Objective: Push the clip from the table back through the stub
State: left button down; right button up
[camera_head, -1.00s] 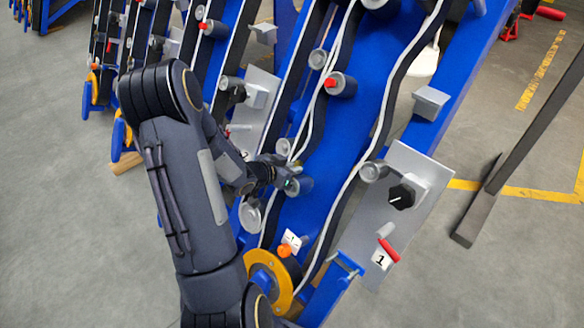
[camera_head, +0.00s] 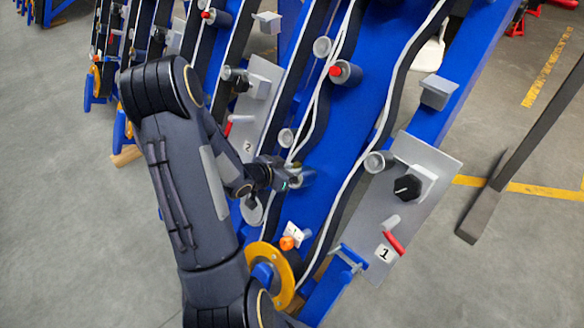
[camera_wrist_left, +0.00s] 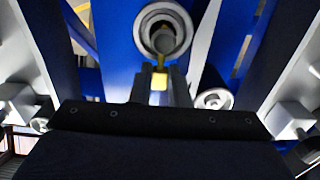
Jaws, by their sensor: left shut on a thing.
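My left gripper (camera_head: 284,181) is at the side of a grey cylindrical stub (camera_head: 303,177) on the blue sloping chassis (camera_head: 335,150). In the left wrist view the fingers (camera_wrist_left: 160,84) are shut on a small yellow piece, which seems to be the clip (camera_wrist_left: 160,80). The clip is just below the round open end of the stub (camera_wrist_left: 164,30). I cannot tell whether it touches or enters the stub. In the head view the clip is too small or hidden by the gripper. My right gripper is not in view.
White cables run along the chassis beside the stub. A grey plate (camera_head: 420,165) with a black knob (camera_head: 407,187) and a red handle (camera_head: 393,242) is at the right. A red-capped stub (camera_head: 346,72) is higher up. An orange wheel (camera_head: 282,262) is below.

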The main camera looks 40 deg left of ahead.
pick_arm(q)
jog(key=shift+s+f+b, duration=0.5)
jog(key=shift+f+b, duration=0.1)
jog(key=shift+f, duration=0.25)
jog(key=c, duration=1.3)
grip_release()
jog(key=shift+r, duration=0.1)
jog(key=p+v, duration=0.2)
jog(key=v, duration=0.5)
jog(key=shift+s+r+p, duration=0.15)
jog(key=shift+s+p, duration=0.15)
jog(key=shift+s, duration=0.05)
